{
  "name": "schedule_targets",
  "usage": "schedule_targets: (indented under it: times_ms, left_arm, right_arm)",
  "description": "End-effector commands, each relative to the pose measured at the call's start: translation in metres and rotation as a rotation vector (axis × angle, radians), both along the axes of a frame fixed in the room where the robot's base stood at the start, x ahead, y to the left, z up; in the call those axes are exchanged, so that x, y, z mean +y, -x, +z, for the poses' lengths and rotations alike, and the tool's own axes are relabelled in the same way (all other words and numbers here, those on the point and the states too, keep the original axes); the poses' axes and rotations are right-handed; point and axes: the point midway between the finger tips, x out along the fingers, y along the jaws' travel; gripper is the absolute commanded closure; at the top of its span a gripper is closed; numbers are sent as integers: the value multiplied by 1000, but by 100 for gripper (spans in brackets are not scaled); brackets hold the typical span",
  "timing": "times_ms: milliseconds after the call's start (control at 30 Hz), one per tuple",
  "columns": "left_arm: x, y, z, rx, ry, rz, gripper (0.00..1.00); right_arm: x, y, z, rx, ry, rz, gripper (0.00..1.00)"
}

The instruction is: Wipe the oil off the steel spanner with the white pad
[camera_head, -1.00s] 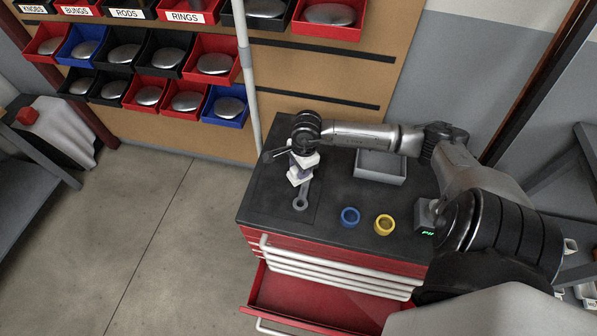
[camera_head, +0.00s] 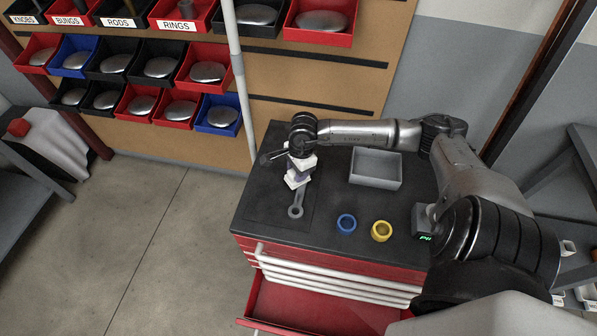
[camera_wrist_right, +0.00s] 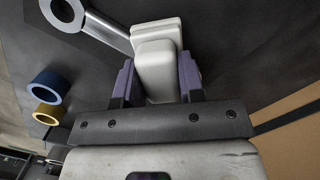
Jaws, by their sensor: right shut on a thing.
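The steel spanner (camera_head: 296,205) lies on the dark top of the red tool chest, its ring end toward the front. In the right wrist view the spanner (camera_wrist_right: 106,36) runs up to the white pad (camera_wrist_right: 157,55). My right gripper (camera_head: 298,173) is shut on the white pad (camera_head: 297,182), over the far part of the spanner. The purple fingers of my right gripper (camera_wrist_right: 158,78) sit on both sides of the pad. The spanner's far end is hidden under the pad and gripper. No oil can be made out. My left gripper is not in view.
A grey tray (camera_head: 376,168) stands behind a blue ring (camera_head: 346,223) and a yellow ring (camera_head: 381,231) on the chest top (camera_head: 330,205). An open red drawer (camera_head: 320,304) juts out below. A pale pole (camera_head: 238,80) rises behind the chest, before the bin rack.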

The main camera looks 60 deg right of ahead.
Motion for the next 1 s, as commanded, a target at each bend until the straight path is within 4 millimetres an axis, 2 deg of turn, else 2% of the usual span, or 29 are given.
schedule_targets:
  times_ms: [100,200,700,1000]
  left_arm:
    - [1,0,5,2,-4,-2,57]
    - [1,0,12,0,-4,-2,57]
    - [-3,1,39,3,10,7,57]
    - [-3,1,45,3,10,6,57]
  right_arm:
    - [-1,-1,7,0,1,-2,86]
    - [0,-1,26,-2,1,2,86]
    - [1,-1,69,-1,2,3,86]
    - [1,-2,81,-1,1,3,86]
